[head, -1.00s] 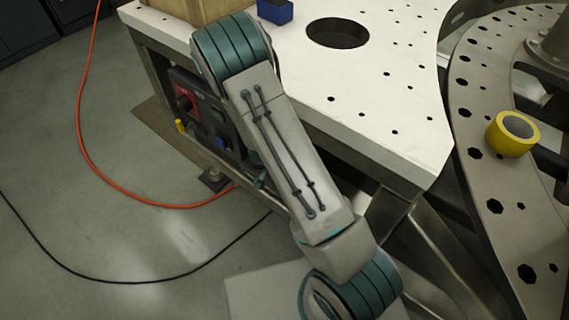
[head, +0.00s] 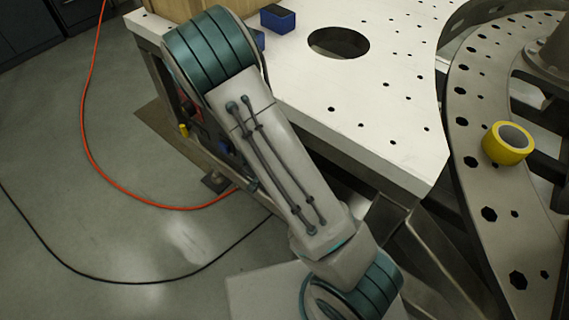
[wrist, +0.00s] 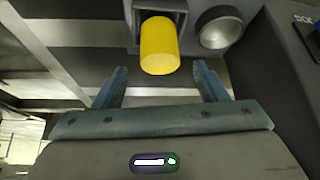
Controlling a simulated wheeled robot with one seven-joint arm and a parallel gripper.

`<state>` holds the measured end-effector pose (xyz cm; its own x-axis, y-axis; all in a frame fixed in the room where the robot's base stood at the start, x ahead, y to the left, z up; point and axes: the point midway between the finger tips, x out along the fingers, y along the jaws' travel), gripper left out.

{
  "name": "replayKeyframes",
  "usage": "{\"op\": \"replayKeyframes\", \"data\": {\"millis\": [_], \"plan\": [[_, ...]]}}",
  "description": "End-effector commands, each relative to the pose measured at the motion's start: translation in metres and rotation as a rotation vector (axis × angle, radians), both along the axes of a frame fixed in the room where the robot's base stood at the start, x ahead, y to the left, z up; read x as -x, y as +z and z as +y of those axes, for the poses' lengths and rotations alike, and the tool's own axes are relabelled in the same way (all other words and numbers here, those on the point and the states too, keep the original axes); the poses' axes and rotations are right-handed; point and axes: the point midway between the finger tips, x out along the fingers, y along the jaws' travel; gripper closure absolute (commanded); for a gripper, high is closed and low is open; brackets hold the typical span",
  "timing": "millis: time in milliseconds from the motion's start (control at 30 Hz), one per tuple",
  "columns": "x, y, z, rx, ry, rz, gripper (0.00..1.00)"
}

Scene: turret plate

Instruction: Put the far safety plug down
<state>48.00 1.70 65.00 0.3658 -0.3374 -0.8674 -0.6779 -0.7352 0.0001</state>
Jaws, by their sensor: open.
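A yellow cylindrical plug (wrist: 160,48) sticks out of a square recess in a dark panel in the wrist view. My gripper (wrist: 160,72) is open, its two blue-grey fingers to the left and right of the plug's near end, with gaps on both sides. I see no contact. In the head view a small yellow plug (head: 184,130) shows on the box under the white table, left of my arm. I cannot tell whether it is the same plug. My gripper is hidden in the head view.
A round metal fitting (wrist: 220,28) sits right of the plug. A dark wall (wrist: 284,50) stands close on the right. In the head view, the white table (head: 390,90) holds a blue block (head: 278,18); yellow tape (head: 508,144) lies on the curved plate. An orange cable (head: 100,165) crosses the floor.

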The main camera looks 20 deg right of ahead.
Motion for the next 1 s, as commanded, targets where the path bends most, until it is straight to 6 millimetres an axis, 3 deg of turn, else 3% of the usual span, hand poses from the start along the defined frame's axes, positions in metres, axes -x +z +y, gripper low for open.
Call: {"op": "replayKeyframes", "data": {"millis": [100, 300, 833, 1000], "plan": [[0.007, 0.023, 0.008, 0.000, 0.002, -0.002, 0.34], [0.016, 0.041, 0.015, 0.000, 0.000, 0.000, 0.34], [0.018, 0.045, 0.018, -0.009, 0.002, 0.001, 0.34], [0.019, 0.058, 0.032, -0.088, 0.044, 0.021, 0.34]]}}
